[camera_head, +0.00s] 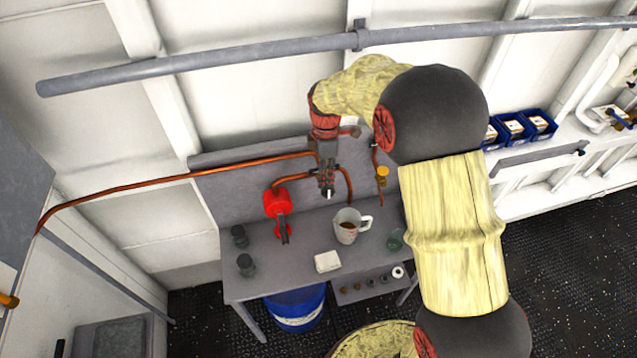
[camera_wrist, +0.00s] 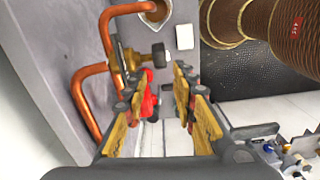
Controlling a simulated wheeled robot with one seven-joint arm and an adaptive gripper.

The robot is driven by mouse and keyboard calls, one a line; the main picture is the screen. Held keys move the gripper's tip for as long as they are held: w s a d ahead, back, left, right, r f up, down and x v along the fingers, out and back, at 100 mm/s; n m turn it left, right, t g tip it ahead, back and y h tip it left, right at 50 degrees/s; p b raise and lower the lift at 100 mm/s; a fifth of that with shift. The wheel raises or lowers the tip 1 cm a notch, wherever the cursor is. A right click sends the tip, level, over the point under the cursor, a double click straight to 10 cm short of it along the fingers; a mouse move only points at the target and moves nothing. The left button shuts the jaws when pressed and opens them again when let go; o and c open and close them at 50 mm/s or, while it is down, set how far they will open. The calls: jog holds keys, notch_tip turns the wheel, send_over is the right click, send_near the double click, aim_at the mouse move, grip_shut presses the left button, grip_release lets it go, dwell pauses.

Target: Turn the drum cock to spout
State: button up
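My gripper (camera_head: 327,192) hangs above the back of the bench. In the wrist view its yellow-padded fingers (camera_wrist: 160,85) are apart, with nothing gripped. A brass cock-like fitting with a dark handle (camera_wrist: 155,52) shows just beyond the fingertips, by copper pipes. A red fitting (camera_wrist: 149,100) shows between the fingers, farther off. In the head view a red round fitting (camera_head: 277,203) with a grey lever stands left of my gripper, and a brass-yellow fitting (camera_head: 382,172) sits on a pipe to its right. I cannot tell which is the drum cock; no spout is clearly visible.
On the grey bench (camera_head: 300,238) stand a mug of brown liquid (camera_head: 346,227), a white block (camera_head: 327,262), two dark jars (camera_head: 246,265) and a green glass (camera_head: 394,240). A blue drum (camera_head: 297,310) is below. A copper pipe (camera_head: 180,178) runs along the wall.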

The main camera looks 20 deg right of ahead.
aim_at(325, 189)
jog(key=shift+s+d+n, duration=0.15)
jog(key=shift+s+n, duration=0.1)
jog(key=shift+n, duration=0.25)
jog(key=shift+w+f+p, duration=0.1)
jog(key=shift+f+p, duration=0.6)
jog(key=shift+f, duration=3.1)
jog(key=shift+c, duration=0.4)
grip_shut()
